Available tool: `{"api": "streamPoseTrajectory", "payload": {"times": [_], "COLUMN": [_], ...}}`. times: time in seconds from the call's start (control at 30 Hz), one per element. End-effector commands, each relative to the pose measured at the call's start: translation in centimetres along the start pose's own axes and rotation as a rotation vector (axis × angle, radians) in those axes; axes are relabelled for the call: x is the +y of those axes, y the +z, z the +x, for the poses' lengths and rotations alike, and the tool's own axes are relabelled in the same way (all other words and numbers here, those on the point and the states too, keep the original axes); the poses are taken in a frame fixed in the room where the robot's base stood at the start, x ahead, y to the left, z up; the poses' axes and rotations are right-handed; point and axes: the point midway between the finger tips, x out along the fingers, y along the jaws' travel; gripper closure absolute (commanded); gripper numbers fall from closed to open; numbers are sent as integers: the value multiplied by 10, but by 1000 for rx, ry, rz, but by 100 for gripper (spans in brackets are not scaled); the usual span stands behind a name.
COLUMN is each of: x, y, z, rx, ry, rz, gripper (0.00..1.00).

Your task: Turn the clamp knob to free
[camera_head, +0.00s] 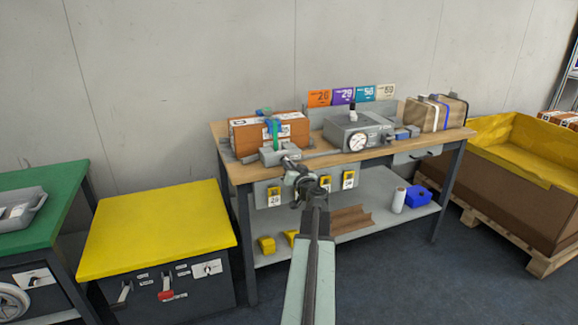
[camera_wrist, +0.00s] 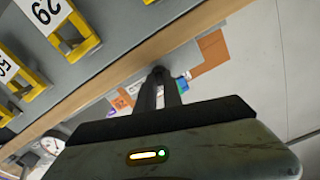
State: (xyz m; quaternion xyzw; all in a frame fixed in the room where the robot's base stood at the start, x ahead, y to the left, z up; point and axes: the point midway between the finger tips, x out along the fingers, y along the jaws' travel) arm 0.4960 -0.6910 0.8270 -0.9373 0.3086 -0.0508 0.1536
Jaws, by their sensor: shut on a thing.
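The clamp shows in the head view as a grey block (camera_head: 272,156) at the front left of the wooden-topped bench (camera_head: 400,150). A teal-green upright part (camera_head: 273,134) stands over it, against an orange-brown box (camera_head: 240,137). My gripper (camera_head: 287,164) reaches the front of this block from below. In the wrist view my gripper's two dark fingers (camera_wrist: 161,78) are close together, shut at the tips on a small dark knob (camera_wrist: 158,69) beside the bench edge. The fingers hide part of the knob, and its turn position cannot be read.
Yellow tag holders (camera_head: 325,183) hang below the bench front, close to my arm. A grey machine with a dial (camera_head: 357,141) and a strapped parcel (camera_head: 428,112) stand further right. A yellow-topped cabinet (camera_head: 150,230) is at left. Floor is clear at front right.

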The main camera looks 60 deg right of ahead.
Motion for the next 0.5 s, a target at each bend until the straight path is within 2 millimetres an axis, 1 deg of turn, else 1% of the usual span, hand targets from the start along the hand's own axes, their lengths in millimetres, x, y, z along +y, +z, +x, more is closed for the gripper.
{"api": "streamPoseTrajectory", "payload": {"times": [0.2, 0.5], "x": [1, 1], "y": [1, 1], "z": [-1, -1], "rx": [-2, -1], "ry": [1, 2], "rz": [-163, -301], "gripper": [100, 100]}}
